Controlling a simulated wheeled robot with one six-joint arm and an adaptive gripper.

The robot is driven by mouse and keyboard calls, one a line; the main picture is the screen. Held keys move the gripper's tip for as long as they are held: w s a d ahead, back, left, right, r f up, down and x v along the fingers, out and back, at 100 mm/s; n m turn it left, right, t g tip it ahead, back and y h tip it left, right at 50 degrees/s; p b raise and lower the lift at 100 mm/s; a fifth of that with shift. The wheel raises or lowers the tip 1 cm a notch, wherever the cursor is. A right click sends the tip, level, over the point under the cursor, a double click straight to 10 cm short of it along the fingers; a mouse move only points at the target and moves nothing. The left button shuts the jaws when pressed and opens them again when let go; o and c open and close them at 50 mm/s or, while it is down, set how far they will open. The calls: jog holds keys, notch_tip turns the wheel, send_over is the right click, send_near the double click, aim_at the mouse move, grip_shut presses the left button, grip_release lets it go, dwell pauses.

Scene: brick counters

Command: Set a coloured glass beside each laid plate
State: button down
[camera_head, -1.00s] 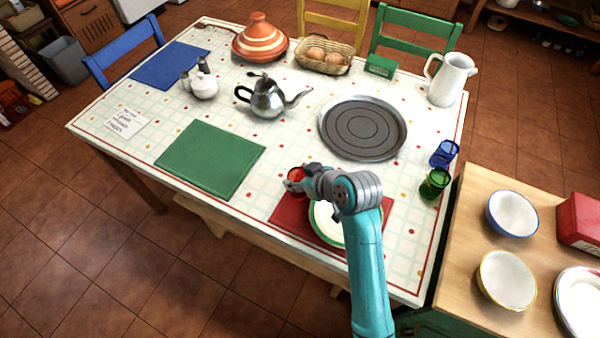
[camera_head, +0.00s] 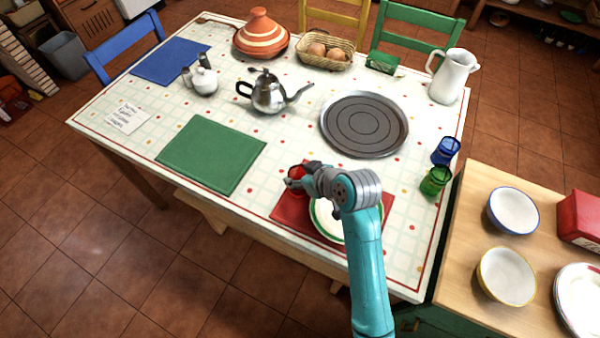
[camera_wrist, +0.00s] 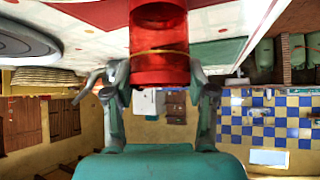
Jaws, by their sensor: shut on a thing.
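My gripper (camera_head: 299,179) is shut on a red glass (camera_head: 296,173), at the upper left of the red mat (camera_head: 289,207). In the wrist view the red glass (camera_wrist: 158,50) stands between the two fingers (camera_wrist: 158,88). A white plate with a green rim (camera_head: 322,222) lies on the red mat, partly hidden by my arm. Whether the glass touches the mat or table is hard to tell. A blue glass (camera_head: 445,151) and a green glass (camera_head: 435,181) stand at the table's right edge. The green mat (camera_head: 211,155) and blue mat (camera_head: 171,64) have no plates.
A round grey tray (camera_head: 364,125), teapot (camera_head: 268,94), tagine (camera_head: 260,37), egg basket (camera_head: 326,52) and white pitcher (camera_head: 451,77) occupy the table. A note (camera_head: 125,118) lies at left. Bowls (camera_head: 513,212) stand on the wooden counter (camera_head: 460,235) at right.

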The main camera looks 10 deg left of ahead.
jog(key=shift+f, duration=0.1)
jog(key=shift+c, duration=1.4)
grip_release()
jog(key=v, duration=1.2)
jog(key=shift+f, duration=0.1)
